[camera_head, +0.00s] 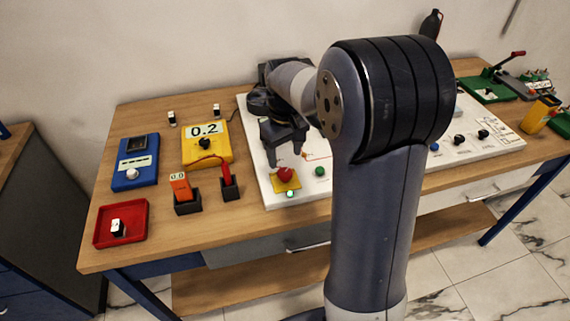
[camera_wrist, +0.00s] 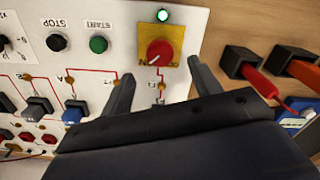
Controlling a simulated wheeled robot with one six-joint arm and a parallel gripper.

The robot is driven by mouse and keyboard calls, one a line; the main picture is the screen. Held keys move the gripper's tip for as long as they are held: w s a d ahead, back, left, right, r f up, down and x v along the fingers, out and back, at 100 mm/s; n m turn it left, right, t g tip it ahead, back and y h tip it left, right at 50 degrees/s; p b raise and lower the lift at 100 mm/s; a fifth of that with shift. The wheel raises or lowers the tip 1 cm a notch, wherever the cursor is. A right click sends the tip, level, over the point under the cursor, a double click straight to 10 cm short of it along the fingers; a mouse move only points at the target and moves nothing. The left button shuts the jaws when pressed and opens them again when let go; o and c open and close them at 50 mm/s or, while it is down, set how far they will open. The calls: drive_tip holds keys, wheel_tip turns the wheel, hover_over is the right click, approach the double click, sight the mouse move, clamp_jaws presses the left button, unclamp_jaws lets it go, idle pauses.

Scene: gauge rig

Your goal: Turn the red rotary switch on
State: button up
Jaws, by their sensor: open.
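The red rotary switch (camera_head: 285,175) sits on a yellow square plate near the front left corner of the white panel (camera_head: 277,202). It also shows in the wrist view (camera_wrist: 159,52), with a white mark on the knob. My gripper (camera_head: 284,158) is open and empty, just behind the switch. In the wrist view, its two fingers (camera_wrist: 165,82) point toward the switch, one on each side, apart from the knob.
A green button (camera_head: 320,171) is right of the switch; a black STOP button (camera_wrist: 57,42) shows in the wrist view. Left of the panel are a red probe in a black holder (camera_head: 229,187), an orange tester (camera_head: 181,186), a yellow meter (camera_head: 206,157) and a red tray (camera_head: 121,224).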

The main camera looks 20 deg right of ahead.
sight(285, 172)
wheel_tip(285, 172, up, 5)
drive_tip(key=shift+f, duration=0.1)
idle(0.4)
wheel_tip(285, 172, down, 11)
idle(0.4)
drive_tip(key=shift+r, duration=0.2)
idle(0.3)
